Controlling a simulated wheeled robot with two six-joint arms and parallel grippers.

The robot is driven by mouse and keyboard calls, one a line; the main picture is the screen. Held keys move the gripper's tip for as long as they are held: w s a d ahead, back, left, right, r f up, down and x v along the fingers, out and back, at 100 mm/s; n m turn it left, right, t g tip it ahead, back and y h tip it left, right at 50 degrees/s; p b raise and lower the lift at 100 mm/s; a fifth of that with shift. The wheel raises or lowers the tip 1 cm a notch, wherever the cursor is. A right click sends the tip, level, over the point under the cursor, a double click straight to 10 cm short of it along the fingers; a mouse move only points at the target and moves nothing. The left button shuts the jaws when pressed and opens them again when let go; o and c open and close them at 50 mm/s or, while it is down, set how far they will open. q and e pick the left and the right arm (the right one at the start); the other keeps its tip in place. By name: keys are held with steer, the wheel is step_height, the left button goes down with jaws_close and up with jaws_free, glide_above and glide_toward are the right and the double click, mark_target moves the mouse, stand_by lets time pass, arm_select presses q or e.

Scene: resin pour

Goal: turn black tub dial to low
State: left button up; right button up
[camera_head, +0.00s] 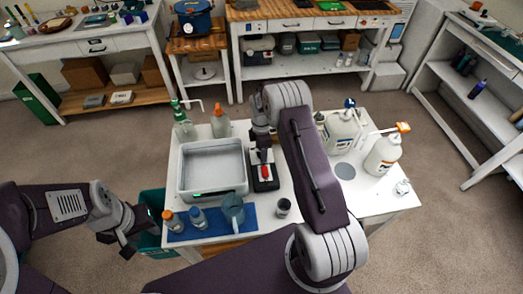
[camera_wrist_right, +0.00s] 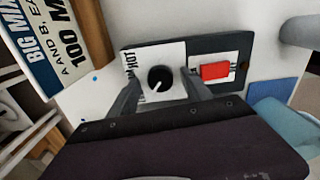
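The black dial (camera_wrist_right: 160,79) is a round knob with a white pointer line toward the lower left in the right wrist view. It sits on a white label on a dark control box (camera_wrist_right: 222,45) with a red switch (camera_wrist_right: 215,71). My right gripper (camera_wrist_right: 161,82) is open, with one finger on each side of the dial; I cannot tell whether they touch it. In the head view the box (camera_head: 264,183) lies beside a white basin (camera_head: 213,164), its dial end hidden under my right gripper. My left gripper (camera_head: 119,246) is off the table's left side; its opening is unclear.
White pump jugs (camera_head: 383,155) stand at the right. A green pump bottle (camera_head: 182,122) is behind the basin. A sign (camera_wrist_right: 55,45) stands near my right gripper.

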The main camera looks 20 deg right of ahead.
steer(key=shift+r, duration=0.1)
step_height(320, 180, up, 9)
steer(key=b, duration=0.1)
stand_by(0.4)
